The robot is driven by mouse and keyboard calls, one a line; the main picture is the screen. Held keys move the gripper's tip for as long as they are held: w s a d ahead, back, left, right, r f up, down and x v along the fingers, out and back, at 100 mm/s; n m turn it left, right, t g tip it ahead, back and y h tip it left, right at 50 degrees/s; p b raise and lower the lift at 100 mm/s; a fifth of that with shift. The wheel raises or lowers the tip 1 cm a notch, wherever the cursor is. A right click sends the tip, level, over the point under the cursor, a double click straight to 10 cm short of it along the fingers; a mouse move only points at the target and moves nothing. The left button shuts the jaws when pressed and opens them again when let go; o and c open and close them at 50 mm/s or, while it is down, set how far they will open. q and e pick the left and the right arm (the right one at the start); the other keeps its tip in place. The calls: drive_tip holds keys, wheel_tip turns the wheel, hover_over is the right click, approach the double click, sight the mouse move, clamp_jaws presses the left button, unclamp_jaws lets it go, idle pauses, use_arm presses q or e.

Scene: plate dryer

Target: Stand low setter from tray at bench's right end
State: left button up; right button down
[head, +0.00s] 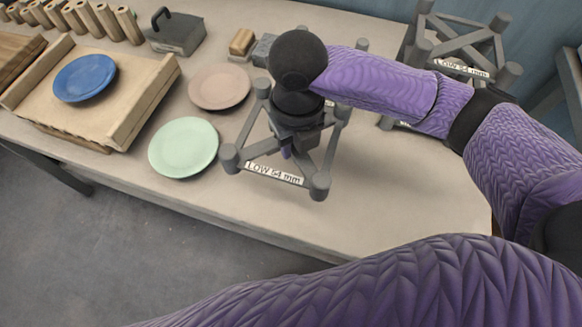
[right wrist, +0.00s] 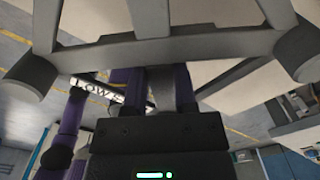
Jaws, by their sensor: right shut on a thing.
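A grey low setter (head: 329,148), an open frame with a white "LOW 54 mm" label, is over the middle of the bench (head: 390,205). My right gripper (head: 289,148) is shut on it from above; the wrist hides part of the frame and the fingertips. The held setter (right wrist: 165,48) fills the upper right wrist view, close to the gripper (right wrist: 165,100). Whether it touches the bench is unclear. A second grey setter (head: 455,30) with the same label stands at the bench's back right. My left gripper is not in view.
A blue plate (head: 85,77) lies on a pale board with raised ends (head: 150,105) at left. A green plate (head: 183,147) and a pinkish plate (head: 219,87) lie left of the held setter. The bench's right front is clear.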

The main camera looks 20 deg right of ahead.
sight(296, 171)
wheel_tip(296, 171, down, 10)
drive_tip(key=b, duration=0.3)
drive_tip(key=shift+d+r+b, duration=0.1)
drive_tip(key=shift+r+b, duration=0.15)
drive_tip(key=shift+b, duration=0.15)
drive_tip(key=shift+r, duration=0.1)
drive_tip(key=shift+c, duration=2)
unclamp_jaws()
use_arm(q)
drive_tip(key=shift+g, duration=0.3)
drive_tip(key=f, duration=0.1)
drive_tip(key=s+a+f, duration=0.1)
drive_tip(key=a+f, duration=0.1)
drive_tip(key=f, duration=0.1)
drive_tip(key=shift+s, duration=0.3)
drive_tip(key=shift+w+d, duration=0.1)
use_arm(e)
wheel_tip(296, 171, up, 11)
drive_tip(key=p, duration=0.5)
drive_tip(key=shift+r, duration=0.55)
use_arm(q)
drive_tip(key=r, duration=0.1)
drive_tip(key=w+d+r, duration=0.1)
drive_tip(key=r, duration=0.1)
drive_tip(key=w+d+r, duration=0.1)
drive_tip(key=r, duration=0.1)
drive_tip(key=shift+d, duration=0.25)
